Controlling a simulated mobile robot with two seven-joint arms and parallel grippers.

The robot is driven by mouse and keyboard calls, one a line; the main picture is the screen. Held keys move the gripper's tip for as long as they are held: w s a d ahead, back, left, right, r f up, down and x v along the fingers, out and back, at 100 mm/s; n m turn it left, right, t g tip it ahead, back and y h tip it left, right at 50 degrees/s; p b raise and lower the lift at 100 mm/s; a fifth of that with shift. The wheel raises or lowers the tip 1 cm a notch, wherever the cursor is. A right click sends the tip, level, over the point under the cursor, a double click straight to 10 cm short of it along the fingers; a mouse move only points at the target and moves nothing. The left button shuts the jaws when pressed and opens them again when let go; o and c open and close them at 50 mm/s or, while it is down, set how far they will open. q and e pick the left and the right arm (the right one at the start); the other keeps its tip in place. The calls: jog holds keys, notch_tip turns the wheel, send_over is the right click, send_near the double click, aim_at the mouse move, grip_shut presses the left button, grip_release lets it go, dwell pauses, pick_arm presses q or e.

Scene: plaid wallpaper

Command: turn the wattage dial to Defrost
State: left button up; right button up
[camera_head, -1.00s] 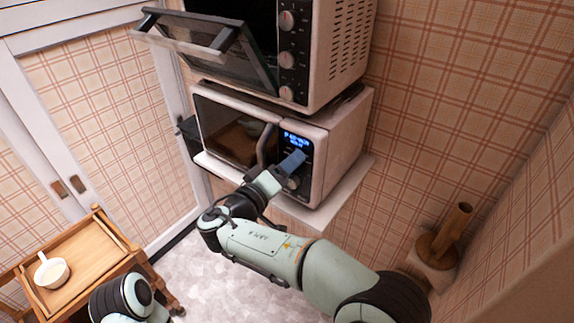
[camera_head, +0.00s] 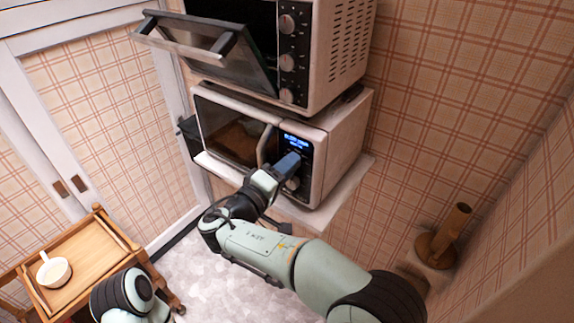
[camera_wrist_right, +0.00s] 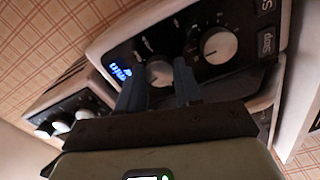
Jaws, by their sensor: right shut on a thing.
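The white microwave (camera_head: 338,140) has a dark control panel with a lit blue display (camera_head: 297,143). My right gripper (camera_head: 288,162) is at the panel, just below the display. Its blue-grey fingers are shut on the dial nearer the display (camera_wrist_right: 160,73), one on each side; the display also shows in the wrist view (camera_wrist_right: 119,72). The other dial (camera_wrist_right: 216,45) is free, right of the fingers there. The display text is too blurred to read surely, and no label names the dials. My left gripper is out of view.
An oven (camera_head: 338,50) with its door (camera_head: 205,48) hanging open stands above the microwave. The white shelf (camera_head: 353,172) holds the microwave. A wooden cart (camera_head: 95,250) with a white cup (camera_head: 53,271) is at lower left. A wooden holder (camera_head: 440,245) stands at right.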

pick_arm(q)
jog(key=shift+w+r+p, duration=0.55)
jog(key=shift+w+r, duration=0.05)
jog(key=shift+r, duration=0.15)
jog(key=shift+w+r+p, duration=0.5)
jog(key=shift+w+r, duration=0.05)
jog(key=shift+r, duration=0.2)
pick_arm(e)
jog(key=shift+n, duration=2.7)
jog(key=o, duration=1)
jog(key=shift+o, duration=0.2)
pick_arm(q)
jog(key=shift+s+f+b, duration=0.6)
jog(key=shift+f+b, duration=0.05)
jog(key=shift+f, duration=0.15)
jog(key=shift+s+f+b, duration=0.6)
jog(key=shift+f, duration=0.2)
pick_arm(e)
jog(key=v, duration=1.3)
jog(key=shift+s, duration=0.2)
